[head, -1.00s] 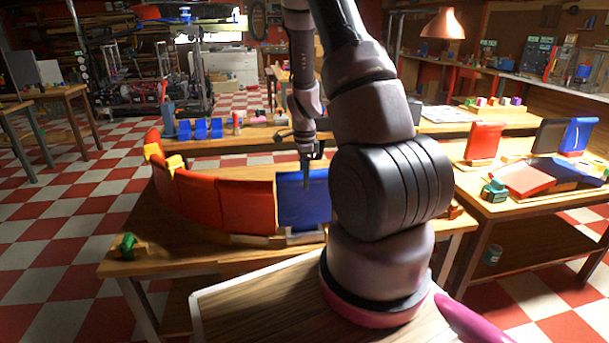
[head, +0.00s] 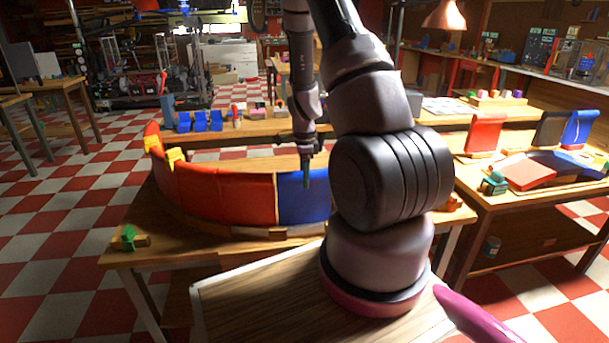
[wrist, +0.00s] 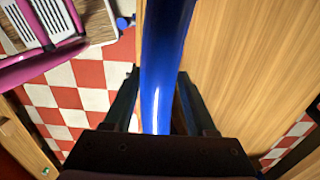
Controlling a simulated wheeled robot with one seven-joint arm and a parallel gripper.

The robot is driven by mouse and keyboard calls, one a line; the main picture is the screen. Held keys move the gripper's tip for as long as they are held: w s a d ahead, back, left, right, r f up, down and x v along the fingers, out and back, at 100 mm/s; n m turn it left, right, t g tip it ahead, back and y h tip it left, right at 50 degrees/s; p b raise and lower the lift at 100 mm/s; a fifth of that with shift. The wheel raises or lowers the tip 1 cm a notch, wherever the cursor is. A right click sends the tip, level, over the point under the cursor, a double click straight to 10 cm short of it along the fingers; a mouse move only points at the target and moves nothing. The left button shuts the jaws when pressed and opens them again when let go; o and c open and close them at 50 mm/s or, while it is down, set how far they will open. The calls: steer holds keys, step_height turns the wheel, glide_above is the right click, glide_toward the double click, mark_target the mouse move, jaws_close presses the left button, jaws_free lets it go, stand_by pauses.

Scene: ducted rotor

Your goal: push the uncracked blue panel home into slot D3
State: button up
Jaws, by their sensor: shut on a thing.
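The blue panel (head: 300,203) stands upright at the right end of a curved row of red panels (head: 246,199) on the table in the head view. Its left edge meets the last red panel, and their tops look about level. My gripper (head: 306,180) is shut on its upper edge. In the wrist view the blue panel (wrist: 166,60) runs between the two fingers. No crack shows on the visible face. Its foot sits at the low wooden rim; slot D3 itself is hidden, and I cannot tell how deep the panel sits.
Yellow clips (head: 175,157) sit on the row's far left panels. A green clamp (head: 129,237) is at the table's near left corner. The right table (head: 500,207) holds a red panel (head: 485,135), another blue panel (head: 579,130) and a dark one. My arm hides the area right of the blue panel.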

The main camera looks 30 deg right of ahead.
steer(key=o, duration=1.4)
steer(key=shift+o, duration=0.2)
steer(key=shift+r, duration=0.1)
step_height(320, 180, up, 11)
steer(key=shift+a+f, duration=0.1)
steer(key=s+a+r+n+t+y, duration=0.1)
steer(key=s+a+r+n+t, duration=0.2)
steer(key=r, duration=0.6)
steer(key=s+a+r+n+y, duration=0.15)
steer(key=a+r+n, duration=0.25)
steer(key=r, duration=0.4)
steer(key=s+a+r+n+t, duration=0.2)
steer(key=s+a+r+n, duration=0.1)
steer(key=s+r+n, duration=0.2)
steer(key=s+a+r+n+t, duration=0.2)
steer(key=s+r+n, duration=0.3)
steer(key=s, duration=0.5)
steer(key=shift+a+r, duration=0.55)
steer(key=shift+r, duration=0.2)
